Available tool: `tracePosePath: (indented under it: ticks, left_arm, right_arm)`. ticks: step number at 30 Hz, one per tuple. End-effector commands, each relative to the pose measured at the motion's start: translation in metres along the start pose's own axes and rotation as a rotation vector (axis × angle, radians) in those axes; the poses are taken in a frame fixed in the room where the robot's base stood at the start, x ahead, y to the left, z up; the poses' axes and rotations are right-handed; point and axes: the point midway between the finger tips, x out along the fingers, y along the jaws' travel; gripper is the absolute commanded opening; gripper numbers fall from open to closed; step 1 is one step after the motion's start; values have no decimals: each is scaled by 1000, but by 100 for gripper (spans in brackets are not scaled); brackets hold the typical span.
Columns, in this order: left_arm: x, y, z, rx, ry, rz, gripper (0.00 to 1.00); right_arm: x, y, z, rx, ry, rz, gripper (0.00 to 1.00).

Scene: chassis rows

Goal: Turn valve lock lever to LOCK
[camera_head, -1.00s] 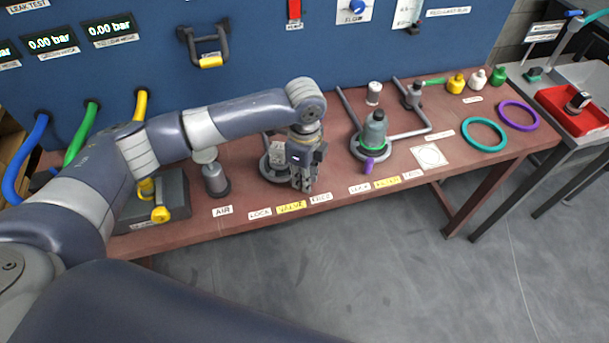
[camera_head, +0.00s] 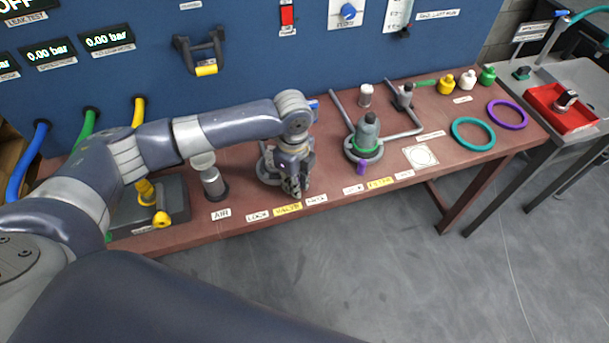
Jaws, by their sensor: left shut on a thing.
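The valve stands on the brown bench as a grey round base (camera_head: 265,172), partly covered by my left gripper (camera_head: 294,188). The gripper points down at the front of the valve, above the yellow VALVE label (camera_head: 288,208). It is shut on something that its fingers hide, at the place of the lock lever. The lever itself cannot be made out. The white LOCK label (camera_head: 258,216) lies left of the VALVE label, and another white label (camera_head: 316,200) lies right of it. My right gripper is out of view.
Left of the valve stand a grey AIR cylinder (camera_head: 213,184) and a grey block with yellow fittings (camera_head: 178,206). Teal (camera_head: 473,134) and purple (camera_head: 507,114) rings lie farther right.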

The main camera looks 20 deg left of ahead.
Motion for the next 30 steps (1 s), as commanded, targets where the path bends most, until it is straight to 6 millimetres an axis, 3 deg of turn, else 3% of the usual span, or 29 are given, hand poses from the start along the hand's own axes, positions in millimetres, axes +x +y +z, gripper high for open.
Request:
tracePosePath:
  ticks: [1, 12, 30]
  left_arm:
    - [-2, 13, 4, 26, 1, 22, 0]
    - [0, 43, 24, 363, 4, 24, 0]
    - [4, 66, 54, 784, 5, 24, 0]
  right_arm:
    - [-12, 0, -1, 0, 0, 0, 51]
    - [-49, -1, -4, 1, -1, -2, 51]
    - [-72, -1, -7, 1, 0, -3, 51]
